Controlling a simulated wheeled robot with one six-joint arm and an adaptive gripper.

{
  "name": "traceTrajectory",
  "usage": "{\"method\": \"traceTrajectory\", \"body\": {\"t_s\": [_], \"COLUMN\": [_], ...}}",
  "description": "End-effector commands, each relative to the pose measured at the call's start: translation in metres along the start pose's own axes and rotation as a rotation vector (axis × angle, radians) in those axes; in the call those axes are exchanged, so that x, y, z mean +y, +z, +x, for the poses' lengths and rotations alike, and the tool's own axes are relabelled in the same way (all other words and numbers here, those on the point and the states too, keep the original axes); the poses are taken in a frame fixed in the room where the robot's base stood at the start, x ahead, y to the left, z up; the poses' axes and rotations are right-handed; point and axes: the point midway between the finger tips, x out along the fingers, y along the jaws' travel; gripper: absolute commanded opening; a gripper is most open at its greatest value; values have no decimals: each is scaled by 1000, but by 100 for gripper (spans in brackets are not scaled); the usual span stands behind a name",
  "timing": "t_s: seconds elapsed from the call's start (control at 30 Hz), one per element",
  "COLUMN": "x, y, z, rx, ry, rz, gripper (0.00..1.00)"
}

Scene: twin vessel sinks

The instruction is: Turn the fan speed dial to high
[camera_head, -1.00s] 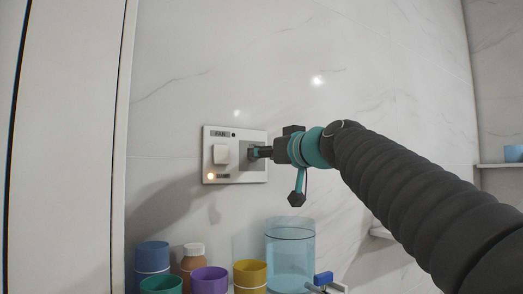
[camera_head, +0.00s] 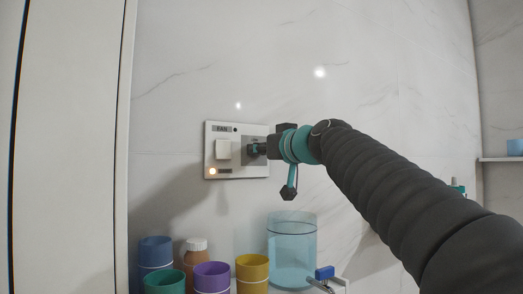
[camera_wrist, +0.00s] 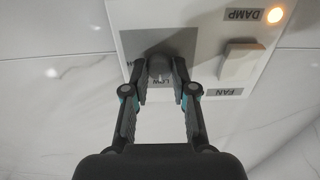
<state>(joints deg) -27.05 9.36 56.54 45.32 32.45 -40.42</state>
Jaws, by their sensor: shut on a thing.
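The fan control panel (camera_head: 211,150) is a white plate on the marble wall, and it also shows in the wrist view (camera_wrist: 210,20). In the head view the gripper hides most of the dial. The dial's exact pointer position cannot be told.
A white rocker switch (camera_head: 223,150) labelled FAN and a lit orange lamp (camera_head: 212,171) labelled DAMP share the panel. Below stand several coloured cups, such as a yellow one (camera_head: 252,271), a brown bottle (camera_head: 195,262) and a clear blue container (camera_head: 291,255).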

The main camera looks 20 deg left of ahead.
Motion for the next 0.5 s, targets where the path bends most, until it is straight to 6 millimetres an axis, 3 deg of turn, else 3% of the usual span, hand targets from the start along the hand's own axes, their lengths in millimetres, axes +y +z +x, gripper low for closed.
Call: {"method": "traceTrajectory", "body": {"t_s": [0.27,0.5], "x": [0,0], "y": [0,-1], "z": [0,0], "rx": [-1,-1], "ry": [-1,-1], "rz": [63,225], "gripper": [0,0]}}
